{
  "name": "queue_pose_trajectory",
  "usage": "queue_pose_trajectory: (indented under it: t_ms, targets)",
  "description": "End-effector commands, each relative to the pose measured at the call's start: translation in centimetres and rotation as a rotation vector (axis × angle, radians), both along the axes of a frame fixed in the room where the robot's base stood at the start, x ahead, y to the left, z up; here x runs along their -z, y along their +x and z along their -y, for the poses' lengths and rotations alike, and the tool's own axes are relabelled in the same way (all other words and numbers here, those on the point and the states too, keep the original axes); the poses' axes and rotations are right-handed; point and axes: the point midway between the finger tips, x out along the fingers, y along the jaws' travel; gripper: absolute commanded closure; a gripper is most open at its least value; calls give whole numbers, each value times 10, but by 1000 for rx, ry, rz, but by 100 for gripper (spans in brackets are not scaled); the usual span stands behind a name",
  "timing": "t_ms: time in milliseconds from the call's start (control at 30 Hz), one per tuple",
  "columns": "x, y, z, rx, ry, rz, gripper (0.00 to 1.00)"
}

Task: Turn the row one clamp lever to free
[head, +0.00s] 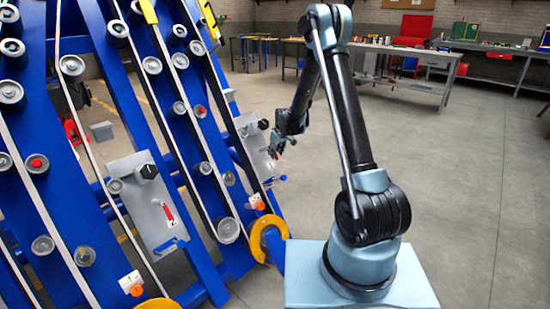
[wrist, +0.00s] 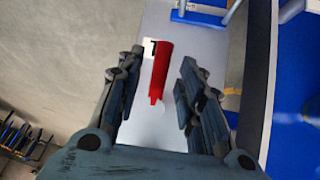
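A red lever (wrist: 160,65) on a pale grey plate (wrist: 205,50) shows in the wrist view, with a small black-and-white mark beside its upper end. My gripper (wrist: 157,84) is open, its two dark fingers on either side of the lever with a gap each side. I cannot tell how far the fingertips stand from the plate. In the head view my gripper (head: 275,146) is at the farther grey plate (head: 252,148) and hides part of it. A nearer grey plate (head: 142,208) carries another red lever (head: 168,213). No row number is readable.
The blue chassis frame (head: 205,270) with rollers and belts fills the left. A black knob (head: 148,171) and a blue handle (head: 170,244) stick out from the nearer plate. A yellow ring (head: 257,240) is below my gripper. Open floor (head: 465,200) lies right.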

Motion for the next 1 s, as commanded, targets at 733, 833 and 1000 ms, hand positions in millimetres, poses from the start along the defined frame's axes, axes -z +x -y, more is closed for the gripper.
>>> queue_pose_trajectory:
  t_ms: [733,833,1000]
  targets:
    - [30,11,-6,0,0,0,72]
    - [30,11,-6,0,0,0,95]
    - [30,11,-6,0,0,0,100]
